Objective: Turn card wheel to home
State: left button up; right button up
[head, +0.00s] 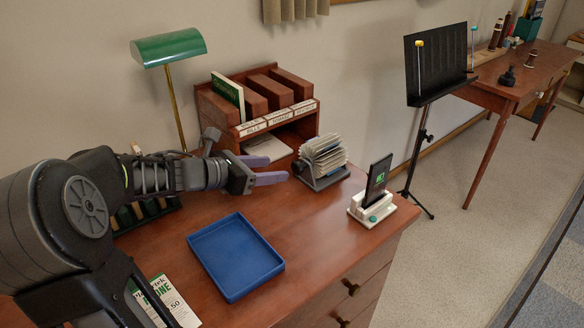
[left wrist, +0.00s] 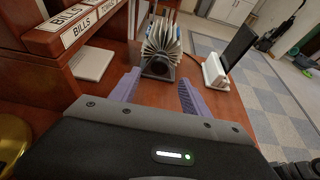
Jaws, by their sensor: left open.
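The card wheel (head: 323,158) is a fan of white cards on a dark stand, on the desk to the right of the wooden organizer. It also shows in the left wrist view (left wrist: 160,48), straight ahead beyond my fingertips. My left gripper (head: 270,178) is open and empty, with purple fingers pointing toward the wheel from its left. In the left wrist view its fingers (left wrist: 158,90) are spread on either side of the line to the wheel, and the wheel appears beyond them, apart. My right gripper is not in view.
A wooden organizer (head: 232,134) with labelled slots stands behind my gripper. A phone on a white dock (head: 371,208) stands right of the wheel. A blue tray (head: 236,256) lies in front. A green lamp (head: 168,47) rises at the back left.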

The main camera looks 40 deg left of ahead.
aim_at(295, 167)
pick_arm(q)
jog(key=x, duration=0.7)
jog(key=shift+w+d+f+b, duration=0.1)
jog(key=shift+w+f+b, duration=0.05)
jog(key=shift+w+b, duration=0.2)
jog(key=shift+s, duration=0.1)
grip_shut()
